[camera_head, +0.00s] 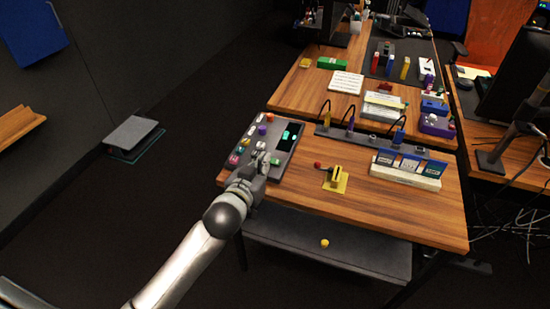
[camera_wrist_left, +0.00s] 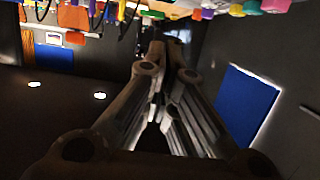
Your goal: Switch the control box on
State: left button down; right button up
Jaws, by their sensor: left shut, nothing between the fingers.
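The grey control box (camera_head: 275,125) lies at the left end of the near wooden table in the head view. It has several coloured buttons along its left side and a dark screen (camera_head: 288,137) with small lit cyan marks. My left gripper (camera_head: 264,156) is over the near part of the box, shut and empty, and hides some of its face. I cannot tell whether it touches the box. In the left wrist view, the shut fingers (camera_wrist_left: 173,50) point up the picture, and several coloured knobs (camera_wrist_left: 252,7) show along the top edge. My right gripper is out of view.
Right of the box stand a yellow piece with a lever (camera_head: 336,180), a grey strip with cables (camera_head: 362,140) and a white holder (camera_head: 406,171). A grey shelf (camera_head: 300,240) hangs below the table's front edge. The front right tabletop is clear.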

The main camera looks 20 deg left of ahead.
pick_arm(q)
send_over(275, 169)
notch_tip(275, 169, down, 2)
jog(key=shift+s+f, duration=0.1)
jog(key=shift+f, duration=0.05)
notch_tip(275, 169, down, 3)
jog(key=shift+r, duration=0.15)
jog(key=shift+f, duration=0.75)
